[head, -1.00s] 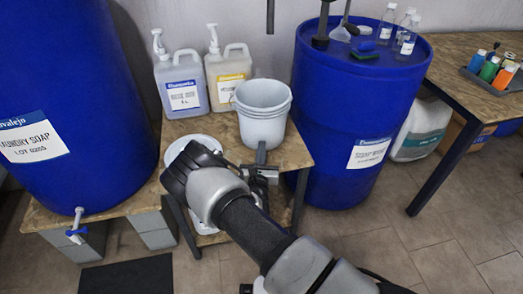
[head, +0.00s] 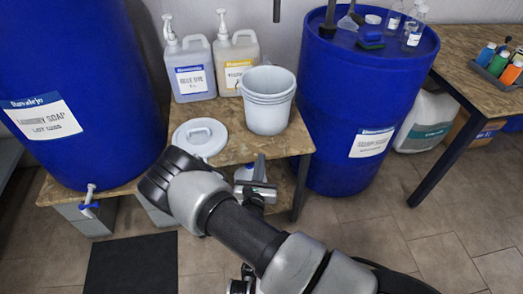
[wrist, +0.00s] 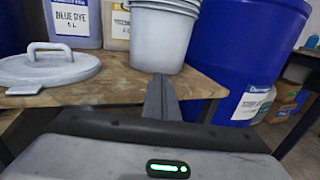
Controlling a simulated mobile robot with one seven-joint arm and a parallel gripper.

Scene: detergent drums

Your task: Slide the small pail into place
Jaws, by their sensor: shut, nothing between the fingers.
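The small pail (head: 267,104) is light grey-white, seems to be more than one nested together, and stands upright near the right front of the small wooden table (head: 233,150). It also shows in the wrist view (wrist: 160,40), just beyond my fingers. My gripper (head: 260,160) is shut and empty, in front of the table's front edge and below the pail's base in the head view. In the wrist view the closed fingers (wrist: 161,98) point toward the pail. A gap between them and the pail shows in the head view.
A white lid with a handle (head: 199,137) lies left of the pail. Two pump jugs, blue dye (head: 190,68) and a yellow-labelled one (head: 236,62), stand behind. Big blue drums stand left (head: 75,90) and right (head: 345,110). A dark mat (head: 132,263) lies on the floor.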

